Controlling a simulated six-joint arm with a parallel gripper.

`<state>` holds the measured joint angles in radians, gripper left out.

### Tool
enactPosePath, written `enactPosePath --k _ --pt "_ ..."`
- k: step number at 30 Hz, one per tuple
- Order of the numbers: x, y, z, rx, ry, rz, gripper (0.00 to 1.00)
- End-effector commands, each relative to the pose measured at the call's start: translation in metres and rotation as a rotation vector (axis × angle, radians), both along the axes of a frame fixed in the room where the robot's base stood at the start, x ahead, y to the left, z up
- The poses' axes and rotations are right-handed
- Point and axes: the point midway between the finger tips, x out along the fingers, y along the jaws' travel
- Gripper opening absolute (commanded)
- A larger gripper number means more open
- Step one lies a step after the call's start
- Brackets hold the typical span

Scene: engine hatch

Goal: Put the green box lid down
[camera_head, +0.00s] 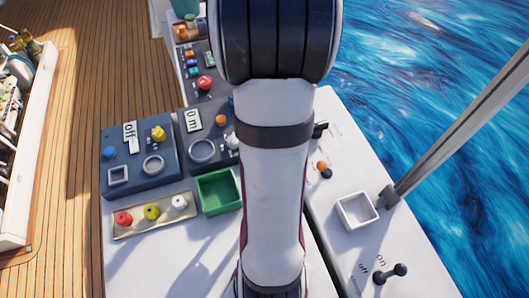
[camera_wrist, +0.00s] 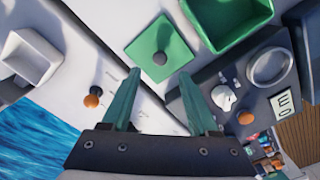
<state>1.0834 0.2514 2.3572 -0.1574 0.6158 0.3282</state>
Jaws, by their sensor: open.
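My gripper (camera_wrist: 158,74) is open and empty. Its two fingers are apart, on either side of the knob's line and apparently clear of it. In the head view my arm hides the lid and the gripper.
A panel with a ring and knobs (camera_wrist: 245,85) stands close to the box. A white open box (camera_head: 356,212) and an orange knob (camera_head: 321,166) are on the right-hand surface. A tray with red, yellow and white knobs (camera_head: 152,213) lies left of the green box. A grey pole (camera_head: 455,132) rises at the right.

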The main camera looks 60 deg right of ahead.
Motion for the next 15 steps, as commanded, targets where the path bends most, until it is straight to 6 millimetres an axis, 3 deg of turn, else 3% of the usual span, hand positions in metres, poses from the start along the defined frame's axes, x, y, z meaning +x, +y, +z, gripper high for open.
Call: enactPosePath --k 4,11,13,15 --pt "0.000 -0.001 0.032 -0.004 -0.002 -0.001 0.60" --pt "0.000 0.001 0.045 0.002 0.001 0.001 0.60" --pt "0.007 0.009 0.050 0.002 -0.003 0.037 0.60" --pt "0.027 0.038 0.063 0.007 -0.012 0.148 0.60"
